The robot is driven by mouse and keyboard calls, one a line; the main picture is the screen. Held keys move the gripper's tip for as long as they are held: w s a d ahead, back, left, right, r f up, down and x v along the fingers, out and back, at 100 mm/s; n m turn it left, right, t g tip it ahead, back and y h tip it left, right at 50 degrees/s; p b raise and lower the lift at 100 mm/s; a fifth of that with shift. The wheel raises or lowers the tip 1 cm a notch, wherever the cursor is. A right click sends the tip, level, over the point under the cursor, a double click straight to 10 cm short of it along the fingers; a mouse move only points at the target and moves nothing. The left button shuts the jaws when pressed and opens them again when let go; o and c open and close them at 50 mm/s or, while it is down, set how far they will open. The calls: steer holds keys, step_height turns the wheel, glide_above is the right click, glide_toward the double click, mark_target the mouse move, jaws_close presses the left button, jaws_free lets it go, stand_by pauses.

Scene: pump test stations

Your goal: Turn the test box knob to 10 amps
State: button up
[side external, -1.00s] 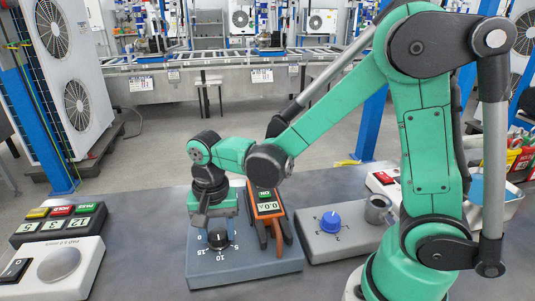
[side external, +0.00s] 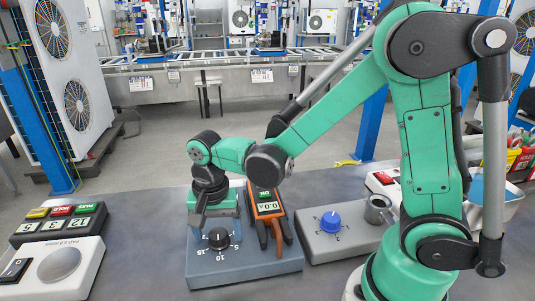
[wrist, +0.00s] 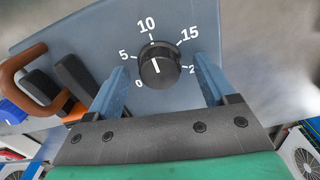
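The test box (side external: 258,266) is a blue-grey box on the bench with a black round knob (side external: 219,238) on its sloped top. In the wrist view the knob (wrist: 160,68) has a white pointer line aimed about at the 10 mark. The scale around it reads 0, 5, 10, 15 and a partly hidden 20. My gripper (side external: 217,227) is just above the knob. In the wrist view its two bluish fingers (wrist: 160,64) are spread on either side of the knob, with a visible gap on both sides. It holds nothing.
A grey box with a blue knob (side external: 330,222) and a metal mug (side external: 378,209) are to the right. A scale-like unit (side external: 58,265) and a display panel (side external: 60,226) are at left.

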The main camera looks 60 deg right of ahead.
mark_target(218, 233)
steer(key=shift+r, duration=0.1)
steer(key=shift+r, duration=2.75)
steer(key=shift+s+d+r+n+t, duration=0.25)
steer(key=shift+d+r+n+t, duration=0.05)
steer(key=shift+n, duration=0.2)
steer(key=s+d+r+n+t, duration=0.3)
steer(key=n+t, duration=0.3)
steer(key=n, duration=0.3)
steer(key=shift+s+d+n+t, duration=0.2)
steer(key=shift+d+n+t, duration=0.1)
steer(key=shift+d, duration=0.45)
